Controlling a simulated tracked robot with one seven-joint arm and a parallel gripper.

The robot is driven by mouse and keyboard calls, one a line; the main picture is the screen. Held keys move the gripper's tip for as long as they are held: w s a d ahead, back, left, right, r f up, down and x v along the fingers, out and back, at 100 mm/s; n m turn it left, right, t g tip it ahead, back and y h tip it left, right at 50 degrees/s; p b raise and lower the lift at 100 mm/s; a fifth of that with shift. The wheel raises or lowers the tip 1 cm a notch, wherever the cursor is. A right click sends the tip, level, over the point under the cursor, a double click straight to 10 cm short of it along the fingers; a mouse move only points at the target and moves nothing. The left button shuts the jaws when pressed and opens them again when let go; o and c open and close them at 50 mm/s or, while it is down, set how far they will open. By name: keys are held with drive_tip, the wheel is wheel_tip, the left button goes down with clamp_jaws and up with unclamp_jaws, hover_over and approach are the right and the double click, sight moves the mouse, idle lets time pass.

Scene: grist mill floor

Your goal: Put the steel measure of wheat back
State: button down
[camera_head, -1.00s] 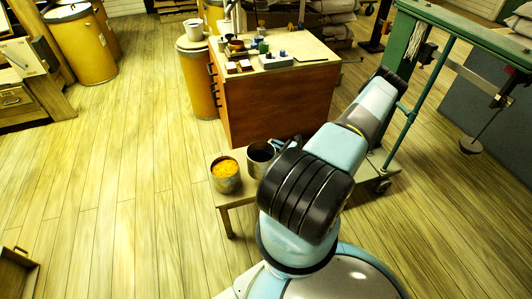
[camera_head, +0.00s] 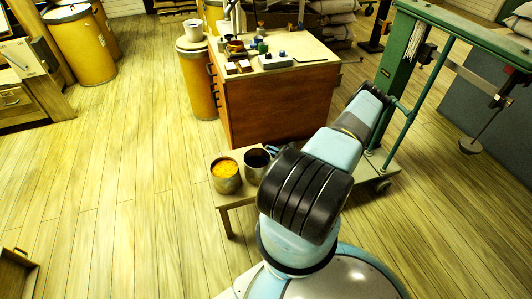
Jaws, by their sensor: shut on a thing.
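Two steel measures are at the small low wooden bench (camera_head: 233,197). The left steel measure (camera_head: 226,186) stands upright on it, full of yellow grain. The right steel measure (camera_head: 254,172) has a dark inside, and I cannot make out its grain. It is upright, close beside the left one, and its right side is hidden by my arm. My gripper (camera_head: 271,150) shows only as a small dark part at the far right of this measure's rim, shut on it. The rest of my gripper is behind my arm. I cannot tell whether the measure touches the bench.
A wooden workbench (camera_head: 278,108) with small items on top stands behind the low bench. A yellow drum (camera_head: 197,82) is at its left. A green wheeled frame scale (camera_head: 397,50) stands close to my arm on the right.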

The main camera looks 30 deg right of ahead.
drive_tip(key=c, duration=1.1)
unclamp_jaws()
